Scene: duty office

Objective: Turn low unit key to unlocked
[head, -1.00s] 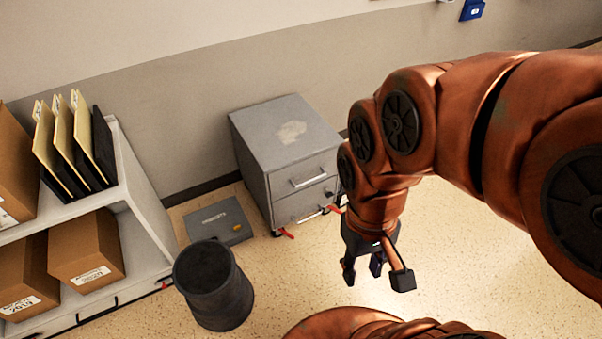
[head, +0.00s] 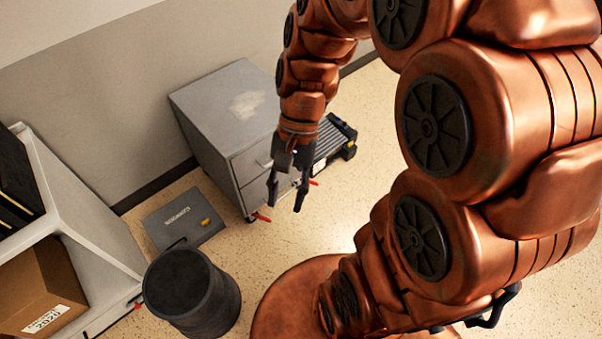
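The low unit (head: 222,100) is a grey two-drawer metal cabinet with a worn pale patch on top, standing against the wall. My gripper (head: 286,203) points down just in front of the unit's drawer face, its two dark fingers apart with nothing seen between them. From this angle I cannot tell whether it touches the drawer front. The gripper and wrist cover much of the drawer front. I cannot make out the key or its lock, so its position cannot be told.
A dark ridged object with yellow parts (head: 335,140) stands right of the unit. A flat grey case (head: 183,219) lies left of it, with a black bin (head: 192,292) nearer. A white shelf (head: 88,215) holding a cardboard box (head: 40,290) is at left. Speckled floor (head: 320,235) is clear ahead.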

